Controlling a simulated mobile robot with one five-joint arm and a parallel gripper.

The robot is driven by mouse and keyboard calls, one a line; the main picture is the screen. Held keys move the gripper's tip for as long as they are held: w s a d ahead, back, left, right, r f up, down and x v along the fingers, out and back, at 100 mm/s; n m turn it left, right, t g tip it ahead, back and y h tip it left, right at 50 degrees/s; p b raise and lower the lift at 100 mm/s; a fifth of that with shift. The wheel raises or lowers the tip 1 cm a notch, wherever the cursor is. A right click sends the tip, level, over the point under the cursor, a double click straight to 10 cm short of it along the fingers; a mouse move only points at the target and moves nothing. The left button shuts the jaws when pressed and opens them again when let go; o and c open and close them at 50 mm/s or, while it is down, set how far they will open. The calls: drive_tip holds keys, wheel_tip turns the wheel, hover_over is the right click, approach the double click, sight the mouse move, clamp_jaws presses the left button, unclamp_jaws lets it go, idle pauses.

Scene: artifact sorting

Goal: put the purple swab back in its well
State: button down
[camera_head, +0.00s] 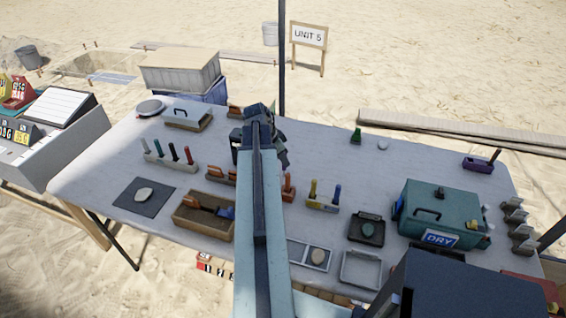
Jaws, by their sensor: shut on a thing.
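My gripper (262,150) is over the middle of the table towards the back, at the far end of my arm. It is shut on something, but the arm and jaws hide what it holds. I cannot pick out a swab in the jaws. A white rack (168,163) at the left holds several upright coloured sticks, among them green, dark and red ones. A second small rack (322,206) right of my arm holds a yellow and a blue stick. A purple block (478,164) at the far right has a dark stick at its right end. I cannot tell which well is the swab's.
A wooden tray (205,231) and a dark mat (131,203) with a pale stone lie at the front left. A teal box (410,213) marked DRY stands at the right. A green bottle (356,135) stands at the back. The table between bottle and teal box is fairly clear.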

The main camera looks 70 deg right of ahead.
drive_tip(key=shift+f, duration=0.25)
drive_tip(key=c, duration=1.4)
unclamp_jaws()
drive_tip(key=shift+r, duration=0.1)
drive_tip(key=shift+o, duration=0.2)
drive_tip(key=shift+r, duration=0.1)
drive_tip(key=shift+r, duration=0.2)
drive_tip(key=p+v, duration=1.1)
drive_tip(key=shift+r, duration=0.35)
drive_tip(key=shift+w+a, duration=0.15)
drive_tip(key=shift+w, duration=0.05)
